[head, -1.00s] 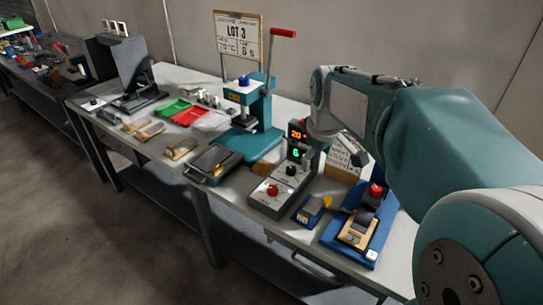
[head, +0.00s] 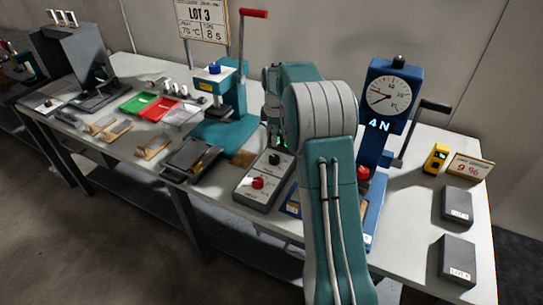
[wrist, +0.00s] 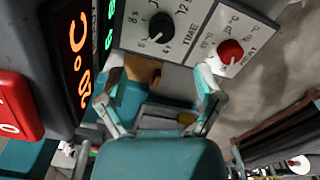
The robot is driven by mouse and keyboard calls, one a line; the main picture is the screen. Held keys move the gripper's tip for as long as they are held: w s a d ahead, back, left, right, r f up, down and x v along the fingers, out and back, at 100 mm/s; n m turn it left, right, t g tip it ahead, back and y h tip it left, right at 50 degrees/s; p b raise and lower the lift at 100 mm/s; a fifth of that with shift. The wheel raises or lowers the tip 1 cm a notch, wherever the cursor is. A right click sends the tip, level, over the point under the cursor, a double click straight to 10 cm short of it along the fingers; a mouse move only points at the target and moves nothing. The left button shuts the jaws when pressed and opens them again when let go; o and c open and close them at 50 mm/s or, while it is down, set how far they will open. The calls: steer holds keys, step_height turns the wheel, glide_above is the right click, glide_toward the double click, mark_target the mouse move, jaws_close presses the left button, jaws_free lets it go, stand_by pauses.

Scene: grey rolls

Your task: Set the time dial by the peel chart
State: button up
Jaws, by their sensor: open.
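The control box (head: 240,190) stands near the bench's front edge. In the wrist view its black time dial (wrist: 160,27) is at the top, marked TIME, with a white pointer line toward the lower left. The red heat knob (wrist: 230,50) is to its right. My gripper (wrist: 160,76) is open and empty, its fingers spread below the dial and apart from it. Orange and green digits on the display (wrist: 75,60) show sideways at left, partly cut off. A LOT 3 board (head: 203,22) reads about 70 °C and 8 s. No peel chart is clearly visible; my arm hides the area behind the box.
A teal press (head: 225,110) with a red lever stands behind the box. A blue gauge stand (head: 392,90) is right of my arm. Grey blocks (head: 457,204) and a 9 % sign (head: 469,169) lie at right. Red and green trays (head: 138,103) are at left.

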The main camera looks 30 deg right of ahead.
mark_target(274, 157)
step_height(274, 157, down, 9)
steer(key=shift+a+f, duration=0.1)
stand_by(0.3)
steer(key=c, duration=1.2)
